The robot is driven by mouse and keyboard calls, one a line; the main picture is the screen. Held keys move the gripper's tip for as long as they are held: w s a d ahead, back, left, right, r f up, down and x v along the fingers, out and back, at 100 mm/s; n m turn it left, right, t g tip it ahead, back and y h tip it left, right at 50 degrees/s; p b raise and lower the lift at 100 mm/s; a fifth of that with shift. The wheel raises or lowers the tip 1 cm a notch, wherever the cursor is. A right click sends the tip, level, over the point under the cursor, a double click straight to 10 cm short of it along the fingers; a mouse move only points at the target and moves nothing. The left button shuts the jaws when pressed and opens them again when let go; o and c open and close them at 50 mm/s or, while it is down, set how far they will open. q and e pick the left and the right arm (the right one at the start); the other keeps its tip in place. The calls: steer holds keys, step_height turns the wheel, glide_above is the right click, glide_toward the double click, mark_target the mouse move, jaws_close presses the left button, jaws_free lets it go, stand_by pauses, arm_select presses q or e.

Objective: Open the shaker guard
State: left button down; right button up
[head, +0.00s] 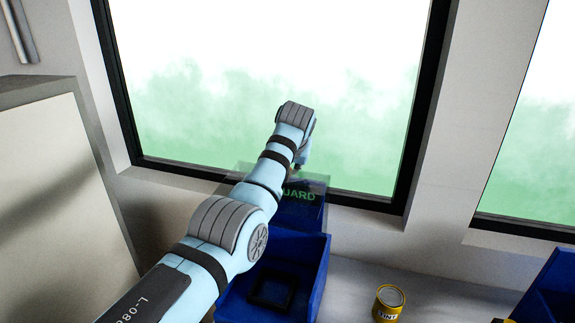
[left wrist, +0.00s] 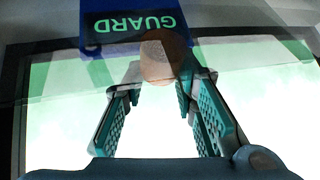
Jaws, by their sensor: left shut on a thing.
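The shaker guard (head: 318,184) is a clear panel with green GUARD lettering, at the far end of the blue shaker box (head: 321,262) in the head view. Its lettering shows upside down at the top of the left wrist view (left wrist: 135,22). A round tan knob (left wrist: 158,55) sits between the fingertips of my left gripper (left wrist: 160,80), which is shut on it. In the head view my left arm hides most of that gripper and part of the guard. How far the guard is tilted is hard to tell. My right gripper is out of view.
A black square frame (head: 270,291) lies inside the blue box. A yellow tin (head: 388,302) stands to its right on the light bench (head: 345,290). Another blue container (head: 552,290) is at the right edge. A window (head: 220,110) is behind the box, and a pale cabinet (head: 55,180) at left.

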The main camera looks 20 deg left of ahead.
arm_select(q)
steer(key=shift+s+d+f, duration=0.1)
steer(key=shift+s+f, duration=0.1)
steer(key=shift+f, duration=0.4)
steer(key=c, duration=1.5)
jaws_free()
steer(key=shift+c, duration=0.2)
steer(key=shift+o, duration=1.2)
steer(key=shift+s+d, duration=0.1)
steer(key=shift+d, duration=0.05)
steer(key=shift+d+r, duration=0.1)
